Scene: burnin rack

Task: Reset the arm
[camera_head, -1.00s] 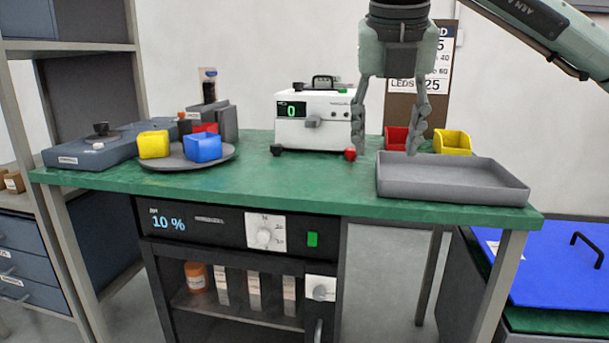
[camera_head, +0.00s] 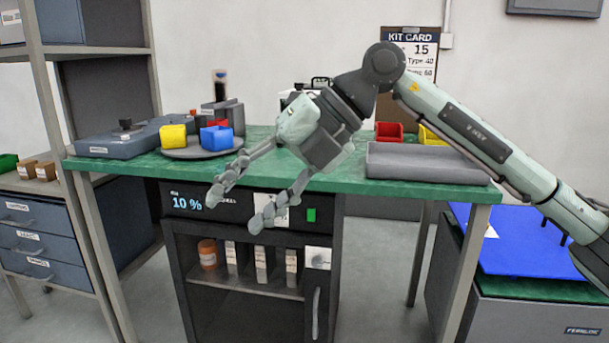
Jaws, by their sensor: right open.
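My right gripper (camera_head: 233,207) is open and empty. It hangs in front of the front edge of the green workbench (camera_head: 350,185), pointing down and to the left, with its fingers in front of the oven panel. My right arm (camera_head: 455,125) comes in from the right and is bent at the joint near the kit card. The arm and gripper hide most of the white instrument on the bench. My left gripper is not in view.
A grey tray (camera_head: 425,164) sits at the bench's right. Red (camera_head: 389,132) and yellow (camera_head: 431,136) bins stand behind it. A round plate (camera_head: 199,153) holds a yellow box (camera_head: 173,135) and a blue box (camera_head: 217,138). The oven (camera_head: 245,273) is under the bench; a blue-topped cabinet (camera_head: 525,245) stands right.

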